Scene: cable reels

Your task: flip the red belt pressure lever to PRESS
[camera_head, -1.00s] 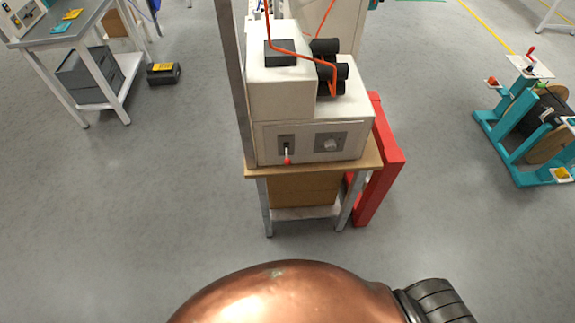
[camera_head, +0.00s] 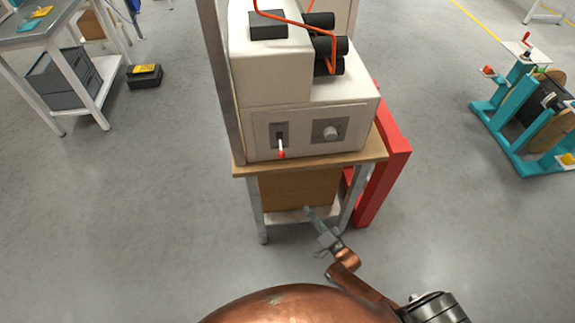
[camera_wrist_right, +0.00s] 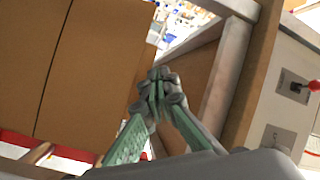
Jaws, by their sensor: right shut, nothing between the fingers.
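The red-tipped lever (camera_head: 281,154) sits on the left of the front panel of a white machine (camera_head: 300,85). Its handle points down in the head view. It also shows at the right edge of the right wrist view (camera_wrist_right: 312,86). A round grey knob (camera_head: 330,133) is to its right. My right gripper (camera_head: 308,211) is below and in front of the machine, lower than the tabletop and apart from the lever. Its fingers are shut and empty in the right wrist view (camera_wrist_right: 158,75). My left gripper is not in view.
The machine stands on a wooden-topped table (camera_head: 250,168) with a cardboard box (camera_head: 298,188) below. A red frame (camera_head: 388,170) stands beside it on the right. A teal reel stand (camera_head: 520,115) is at far right. The grey floor in front is free.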

